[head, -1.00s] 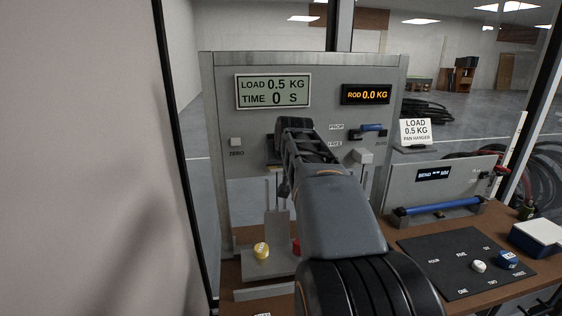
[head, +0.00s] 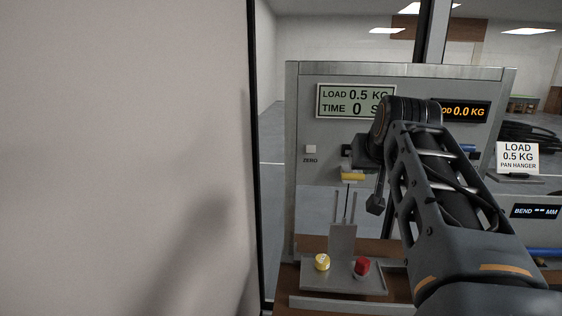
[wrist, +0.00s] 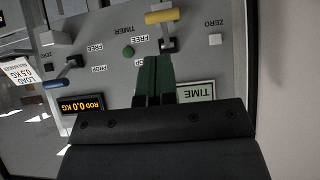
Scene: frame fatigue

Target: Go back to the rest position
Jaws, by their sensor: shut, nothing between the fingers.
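My gripper (wrist: 153,82) shows in the wrist view as two dark green fingers side by side, closed together with nothing between them. It is in front of the grey test panel (head: 302,220). In the head view my arm covers part of the panel, and the fingertips cannot be made out. A yellow-handled lever (wrist: 161,16) shows beyond the fingertips in the wrist view, apart from them as far as I can tell. The lever also shows in the head view (head: 352,177).
The load display (head: 340,100) reads 0.5 KG and TIME 0 S. A yellow weight (head: 322,262) and a red one (head: 361,267) are on the metal tray below. A pale wall (head: 120,150) fills the left side. A blue-handled lever (wrist: 56,84) is on the panel.

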